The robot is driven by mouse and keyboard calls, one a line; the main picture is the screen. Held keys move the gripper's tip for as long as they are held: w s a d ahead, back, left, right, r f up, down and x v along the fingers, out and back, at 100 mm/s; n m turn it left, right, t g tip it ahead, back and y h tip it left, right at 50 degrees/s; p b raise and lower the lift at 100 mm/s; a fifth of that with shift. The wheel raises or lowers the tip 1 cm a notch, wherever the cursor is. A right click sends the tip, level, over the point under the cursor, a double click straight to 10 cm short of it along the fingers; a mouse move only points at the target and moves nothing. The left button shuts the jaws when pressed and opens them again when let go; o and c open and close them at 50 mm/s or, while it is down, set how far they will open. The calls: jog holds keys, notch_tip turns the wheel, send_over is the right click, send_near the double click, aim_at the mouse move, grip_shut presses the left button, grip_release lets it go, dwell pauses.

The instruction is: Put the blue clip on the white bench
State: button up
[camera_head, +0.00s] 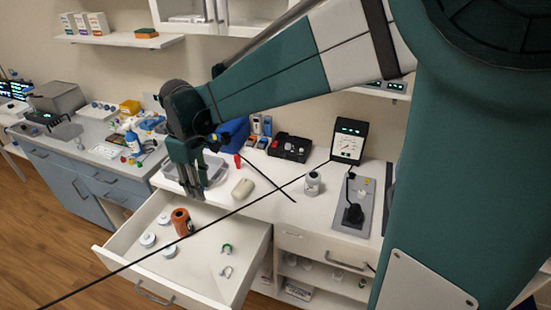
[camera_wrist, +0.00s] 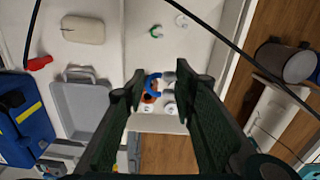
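The blue clip (camera_wrist: 159,76) shows as a blue arc between my fingertips in the wrist view. It looks larger than the green clip. I cannot tell whether both fingers touch it. I cannot make it out in the head view. My gripper (camera_head: 191,194) points down over the open drawer (camera_head: 240,285), above the orange can (camera_head: 182,223). In the wrist view my gripper (camera_wrist: 160,80) has its fingertips apart on either side of the clip. The white bench (camera_head: 262,205) lies behind and right of the drawer.
The drawer holds a green clip (camera_head: 226,248), a whitish clip (camera_head: 226,271) and several white discs (camera_head: 148,239). On the bench are a grey tray (camera_wrist: 80,108), a pale soap-like block (camera_head: 243,188), a red-handled tool (camera_wrist: 39,63) and a blue case (camera_wrist: 22,112). Bare bench lies right of the block.

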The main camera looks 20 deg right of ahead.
jog(key=w+d+p, duration=0.4)
jog(key=w+d, duration=0.3)
jog(key=d, duration=0.2)
jog(key=p, duration=0.8)
send_over(272, 174)
jog(key=shift+m, duration=0.4)
jog(key=shift+w+f+b, duration=0.1)
jog(key=shift+f+b, duration=0.2)
jog(key=shift+f, duration=2.6)
jog(key=shift+f, duration=0.1)
jog(key=shift+f, duration=3)
jog(key=shift+f, duration=0.1)
jog(key=shift+f, duration=1.75)
jog(key=shift+f, duration=0.2)
